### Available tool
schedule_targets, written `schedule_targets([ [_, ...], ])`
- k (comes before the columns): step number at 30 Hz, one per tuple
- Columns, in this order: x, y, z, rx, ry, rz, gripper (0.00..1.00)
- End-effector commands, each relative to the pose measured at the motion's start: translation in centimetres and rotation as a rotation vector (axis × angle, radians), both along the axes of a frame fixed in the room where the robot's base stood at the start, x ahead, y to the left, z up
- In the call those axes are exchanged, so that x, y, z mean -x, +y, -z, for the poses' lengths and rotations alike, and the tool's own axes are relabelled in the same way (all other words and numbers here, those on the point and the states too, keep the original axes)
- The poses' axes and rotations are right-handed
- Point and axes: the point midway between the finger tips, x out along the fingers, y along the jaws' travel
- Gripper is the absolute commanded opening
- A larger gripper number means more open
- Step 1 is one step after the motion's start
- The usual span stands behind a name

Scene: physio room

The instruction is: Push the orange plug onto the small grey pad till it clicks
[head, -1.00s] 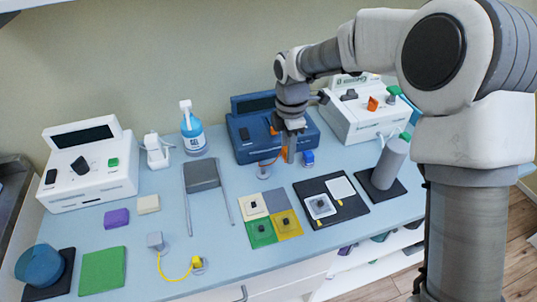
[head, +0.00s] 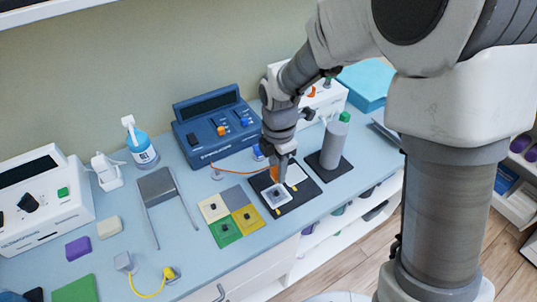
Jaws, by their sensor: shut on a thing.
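My gripper (head: 280,174) points down over the black mat (head: 306,190) and is shut on the orange plug (head: 274,173), which is mostly hidden by the fingers. A thin orange cable (head: 238,156) runs from it to the left. The small grey pad (head: 269,192), with a dark stud at its middle, lies on the mat just in front of the gripper. The plug appears just behind the pad in the picture; I cannot tell its height or whether it touches.
A white pad (head: 295,173) lies on the same mat, close to the gripper's right. A grey cylinder (head: 334,144) stands at right. Coloured squares (head: 226,232) lie left of the mat. A blue device (head: 213,131) stands behind. The counter's front edge is near.

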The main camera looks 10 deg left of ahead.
Motion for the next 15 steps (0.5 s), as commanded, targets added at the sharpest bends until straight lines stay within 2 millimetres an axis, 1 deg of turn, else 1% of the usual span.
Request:
schedule_targets([
  [8, 0.1, -0.1, 1.6, 0.001, 0.001, -0.001, 0.01],
  [15, 0.1, 0.0, 3.8, 0.001, 0.001, -0.001, 0.01],
])
